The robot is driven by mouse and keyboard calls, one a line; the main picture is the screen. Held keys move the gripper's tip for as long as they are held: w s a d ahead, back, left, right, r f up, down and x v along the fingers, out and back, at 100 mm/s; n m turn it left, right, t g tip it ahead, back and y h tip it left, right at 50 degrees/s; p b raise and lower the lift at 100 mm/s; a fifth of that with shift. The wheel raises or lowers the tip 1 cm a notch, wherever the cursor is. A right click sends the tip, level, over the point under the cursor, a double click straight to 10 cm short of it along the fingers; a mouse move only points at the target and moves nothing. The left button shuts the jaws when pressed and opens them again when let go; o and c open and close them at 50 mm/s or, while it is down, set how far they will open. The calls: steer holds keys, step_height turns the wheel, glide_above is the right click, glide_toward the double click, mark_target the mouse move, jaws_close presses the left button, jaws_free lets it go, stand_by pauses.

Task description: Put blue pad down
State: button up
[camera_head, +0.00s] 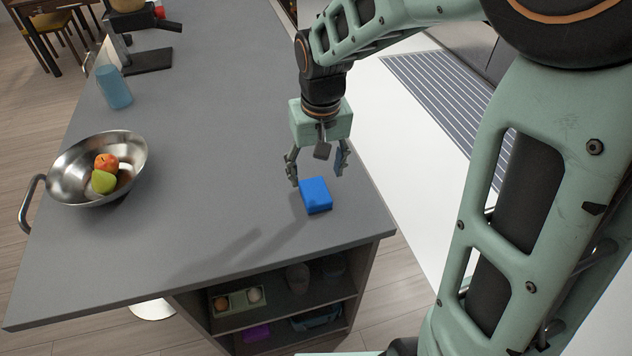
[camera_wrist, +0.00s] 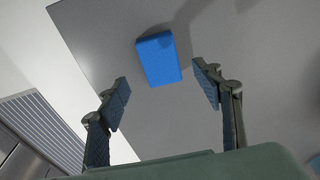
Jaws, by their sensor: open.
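The blue pad (camera_head: 316,196) is a small bright blue block on the grey counter, near its right front corner. It also shows in the wrist view (camera_wrist: 158,60), beyond the fingertips and between their lines. My gripper (camera_head: 317,177) is open above the pad, its two fingers spread apart. In the wrist view the open fingers (camera_wrist: 160,85) show a gap between them with nothing held. The pad looks clear of both fingers and lies on the counter.
The grey counter (camera_head: 200,170) is bare around the pad. A metal bowl (camera_head: 75,192) with fruit, a blue cup (camera_head: 114,88) and a dark stand (camera_head: 148,62) are to the left. Open shelves (camera_head: 285,305) are below the front edge. A striped runner (camera_head: 440,95) lies on the floor at right.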

steer(key=r, duration=0.5)
steer(key=shift+s+d, duration=0.1)
steer(key=shift+s, duration=0.2)
